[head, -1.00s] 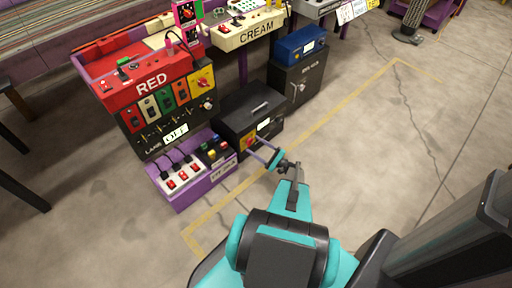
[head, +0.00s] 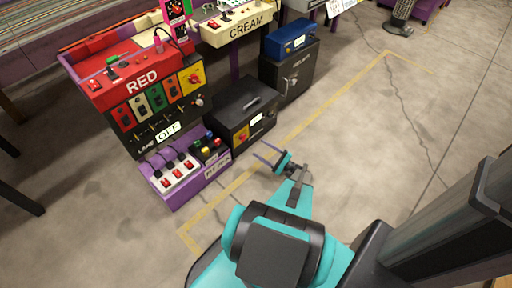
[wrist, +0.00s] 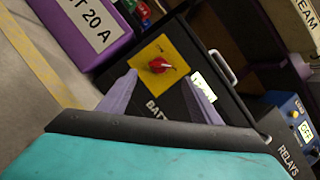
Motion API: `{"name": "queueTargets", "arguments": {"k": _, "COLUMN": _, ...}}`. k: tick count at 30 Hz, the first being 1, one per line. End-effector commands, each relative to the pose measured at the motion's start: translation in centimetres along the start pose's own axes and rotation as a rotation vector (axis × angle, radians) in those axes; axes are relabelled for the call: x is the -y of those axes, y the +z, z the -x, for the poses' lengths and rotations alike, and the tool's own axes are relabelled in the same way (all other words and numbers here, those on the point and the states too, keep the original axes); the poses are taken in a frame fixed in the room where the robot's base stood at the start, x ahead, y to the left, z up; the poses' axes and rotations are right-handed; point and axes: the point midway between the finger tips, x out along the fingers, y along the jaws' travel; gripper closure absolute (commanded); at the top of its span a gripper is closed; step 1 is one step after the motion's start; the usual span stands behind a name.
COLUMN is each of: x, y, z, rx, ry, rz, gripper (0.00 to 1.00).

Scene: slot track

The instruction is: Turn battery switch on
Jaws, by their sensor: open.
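The battery switch is a red rotary knob (wrist: 158,65) on a yellow plate (wrist: 146,56) on the front of a black battery box (head: 226,124). In the wrist view the knob sits ahead of my gripper (wrist: 150,92), between its two spread purple fingers and beyond their tips. In the head view my gripper (head: 266,152) is open and empty, to the right of the box front and apart from it. The knob looks small in the head view, partly red on the yellow plate (head: 240,138). The knob's pointer reading is too small to tell.
A purple fuse box (head: 214,172) with switches and buttons stands left of the battery box. A black relays box (head: 288,74) with a blue unit (head: 290,40) on top stands to the right. The red console (head: 130,75) is behind. The floor in front is clear.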

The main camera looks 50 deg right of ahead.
Motion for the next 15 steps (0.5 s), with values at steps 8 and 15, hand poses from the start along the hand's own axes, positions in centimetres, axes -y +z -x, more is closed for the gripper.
{"name": "queueTargets", "arguments": {"k": 8, "x": -0.1, "y": -0.1, "z": 3.3, "rx": -0.001, "ry": -0.001, "rz": 0.000, "gripper": 0.42}}
{"name": "queueTargets", "arguments": {"k": 15, "x": -0.1, "y": 0.0, "z": 4.1, "rx": 0.000, "ry": 0.001, "rz": -0.001, "gripper": 0.42}}
